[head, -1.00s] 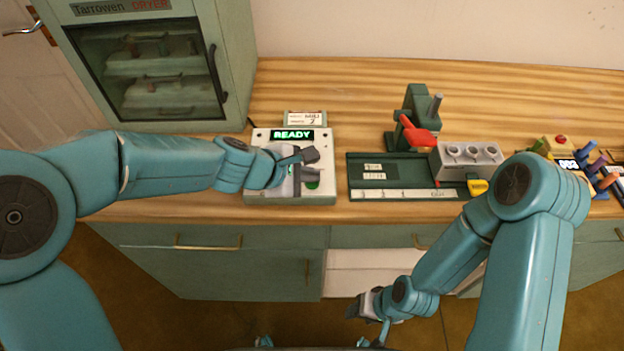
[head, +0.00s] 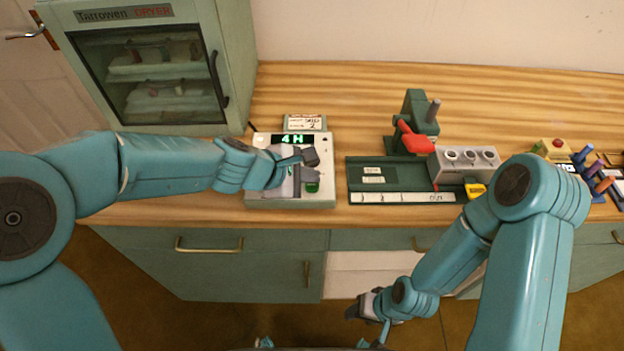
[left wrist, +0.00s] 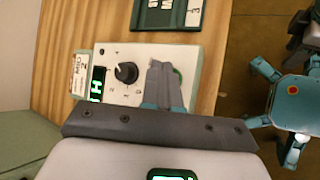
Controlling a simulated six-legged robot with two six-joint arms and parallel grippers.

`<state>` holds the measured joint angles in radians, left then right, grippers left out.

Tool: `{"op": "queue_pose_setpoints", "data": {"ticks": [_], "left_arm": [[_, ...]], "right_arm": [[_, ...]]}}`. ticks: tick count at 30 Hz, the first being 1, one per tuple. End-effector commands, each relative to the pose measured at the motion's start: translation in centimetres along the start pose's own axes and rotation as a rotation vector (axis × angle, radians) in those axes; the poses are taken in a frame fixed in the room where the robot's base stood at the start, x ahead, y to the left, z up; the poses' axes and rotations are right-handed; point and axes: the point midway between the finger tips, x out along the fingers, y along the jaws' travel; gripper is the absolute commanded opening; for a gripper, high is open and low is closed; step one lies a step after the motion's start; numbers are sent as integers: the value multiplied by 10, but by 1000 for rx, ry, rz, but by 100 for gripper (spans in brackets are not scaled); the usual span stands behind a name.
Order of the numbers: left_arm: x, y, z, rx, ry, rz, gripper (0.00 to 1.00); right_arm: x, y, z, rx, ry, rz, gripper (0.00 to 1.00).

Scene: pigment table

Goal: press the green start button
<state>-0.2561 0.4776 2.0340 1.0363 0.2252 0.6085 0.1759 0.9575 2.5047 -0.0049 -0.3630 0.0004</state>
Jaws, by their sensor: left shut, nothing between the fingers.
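The green start button (head: 313,187) sits on the front right of a white device (head: 262,196), partly hidden by my left gripper (head: 311,172). In the left wrist view a green edge of the button (left wrist: 178,74) shows right beside the shut fingertips (left wrist: 162,70). The fingers are over the button; I cannot tell whether they touch it. The device's display (head: 293,139) reads "4 H" in green. A black dial (left wrist: 126,72) is on its top panel. My right gripper (head: 364,304) hangs low in front of the cabinets; its jaws are too small to read.
A green dryer cabinet (head: 233,70) stands at the back left. Right of the device is a green tray (head: 352,178) with a red-handled press (head: 415,138) and a grey block with holes (head: 465,163). Coloured pegs (head: 597,178) stand at far right. The back of the wooden table is clear.

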Motion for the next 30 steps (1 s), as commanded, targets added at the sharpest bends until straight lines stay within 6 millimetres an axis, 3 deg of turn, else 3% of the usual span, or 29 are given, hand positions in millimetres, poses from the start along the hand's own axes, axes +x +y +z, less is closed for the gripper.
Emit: {"op": "queue_pose_setpoints", "data": {"ticks": [11, 25, 30], "left_arm": [[-3, 2, 2, 1, 0, 1, 0], [-34, 25, 25, 1, -1, 1, 0], [-37, 27, 27, 1, 0, 0, 0]], "right_arm": [[-3, -1, 0, 0, 0, 0, 47], [-44, -16, 1, 0, 0, 0, 47], [-47, -17, 1, 0, 0, 0, 47]]}}
